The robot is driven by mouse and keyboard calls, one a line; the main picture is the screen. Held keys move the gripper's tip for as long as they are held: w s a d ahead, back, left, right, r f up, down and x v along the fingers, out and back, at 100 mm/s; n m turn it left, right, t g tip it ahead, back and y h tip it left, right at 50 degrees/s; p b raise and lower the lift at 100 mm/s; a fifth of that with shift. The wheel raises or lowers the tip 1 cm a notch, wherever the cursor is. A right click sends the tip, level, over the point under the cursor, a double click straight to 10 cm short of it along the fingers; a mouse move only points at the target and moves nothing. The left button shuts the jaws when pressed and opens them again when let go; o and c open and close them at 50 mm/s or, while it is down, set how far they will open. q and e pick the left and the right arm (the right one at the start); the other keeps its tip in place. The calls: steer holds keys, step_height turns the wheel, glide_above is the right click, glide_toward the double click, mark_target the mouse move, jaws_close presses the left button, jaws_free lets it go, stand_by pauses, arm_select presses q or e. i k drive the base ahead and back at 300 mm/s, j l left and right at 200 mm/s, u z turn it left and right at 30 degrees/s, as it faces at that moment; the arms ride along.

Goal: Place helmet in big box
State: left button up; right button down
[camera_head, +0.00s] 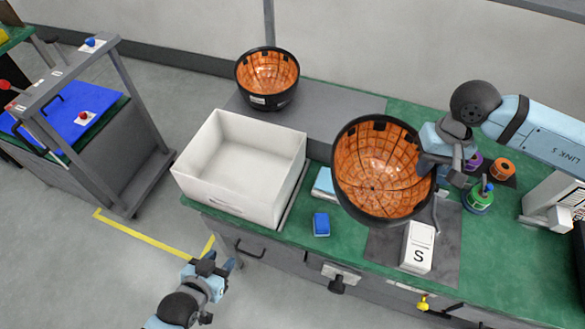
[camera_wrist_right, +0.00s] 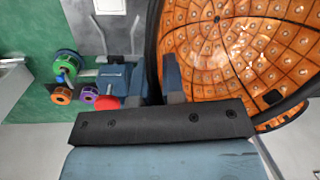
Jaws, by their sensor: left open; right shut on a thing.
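A black helmet with an orange lattice inside (camera_head: 378,170) is held up over the bench, open side toward the camera. My right gripper (camera_head: 440,157) is shut on its right rim; the rim between the fingers also shows in the right wrist view, with the helmet's inside (camera_wrist_right: 235,50). The big white box (camera_head: 232,185) stands open and empty at the bench's left end, left of the held helmet. A second similar helmet (camera_head: 268,78) rests on a grey surface behind the box. My left gripper (camera_head: 218,265) is open and empty, low in front of the bench.
A blue block (camera_head: 321,224) and a white box marked S (camera_head: 418,247) sit near the bench's front edge. Purple, orange and green spools (camera_head: 479,197) are at the right. A grey cart with a blue panel (camera_head: 75,115) stands at left.

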mark_target(247, 179)
steer(key=j, duration=0.85)
steer(key=i+j, duration=0.15)
steer(key=j, duration=0.75)
